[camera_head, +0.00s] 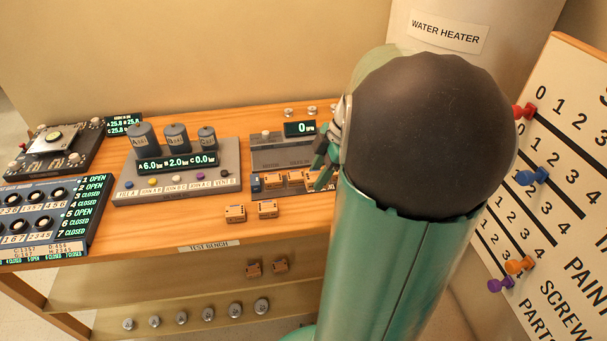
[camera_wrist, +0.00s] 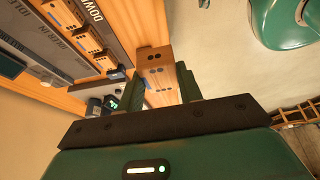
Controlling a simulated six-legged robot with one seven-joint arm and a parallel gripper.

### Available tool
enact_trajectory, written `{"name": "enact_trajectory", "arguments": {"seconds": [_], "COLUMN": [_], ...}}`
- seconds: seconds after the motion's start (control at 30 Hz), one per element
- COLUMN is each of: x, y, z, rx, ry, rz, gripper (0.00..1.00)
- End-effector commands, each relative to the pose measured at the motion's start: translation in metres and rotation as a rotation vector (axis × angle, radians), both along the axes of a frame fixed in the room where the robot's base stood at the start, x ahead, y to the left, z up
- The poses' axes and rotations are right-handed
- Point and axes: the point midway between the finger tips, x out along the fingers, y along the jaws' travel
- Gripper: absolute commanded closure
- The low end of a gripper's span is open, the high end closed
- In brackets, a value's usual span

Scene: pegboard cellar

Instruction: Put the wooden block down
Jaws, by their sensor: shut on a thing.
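A wooden block (camera_wrist: 159,84) with dark dots on its faces sits between the two green fingers of my gripper (camera_wrist: 155,100) in the wrist view. My gripper is shut on it. In the head view my gripper (camera_head: 325,165) shows only in part beside my dark arm joint, at the right part of the wooden bench (camera_head: 290,228). The held block cannot be made out there. I cannot tell whether the block touches a surface below it.
Two similar blocks (camera_head: 267,209) lie near the bench's front edge, and others (camera_head: 272,181) sit in a grey device (camera_head: 270,152) with a display. A gauge unit (camera_head: 175,183) stands left of it. More blocks (camera_head: 253,269) lie on the lower shelf. A pegged board (camera_head: 560,170) stands at right.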

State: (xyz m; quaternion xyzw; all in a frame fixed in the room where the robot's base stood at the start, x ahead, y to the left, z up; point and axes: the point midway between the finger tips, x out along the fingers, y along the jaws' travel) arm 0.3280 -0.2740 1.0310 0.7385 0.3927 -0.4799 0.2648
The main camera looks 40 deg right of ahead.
Motion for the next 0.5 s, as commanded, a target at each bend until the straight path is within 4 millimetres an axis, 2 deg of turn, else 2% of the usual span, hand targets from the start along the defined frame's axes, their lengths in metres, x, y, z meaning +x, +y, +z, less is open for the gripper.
{"name": "enact_trajectory", "arguments": {"seconds": [0.03,0.1,0.2,0.3,0.37,0.5], "x": [-0.007,-0.018,-0.034,-0.046,-0.05,-0.048], "y": [-0.026,-0.055,-0.088,-0.109,-0.116,-0.129], "z": [-0.001,-0.002,-0.005,-0.007,-0.008,-0.014], "rx": [0.002,0.001,-0.002,-0.004,-0.006,-0.005], "ry": [-0.001,0.003,0.01,0.016,0.02,0.021], "rz": [-0.009,-0.01,-0.014,-0.016,-0.016,-0.015], "gripper": [0.9,0.9,0.9,0.9,0.9,0.9]}}
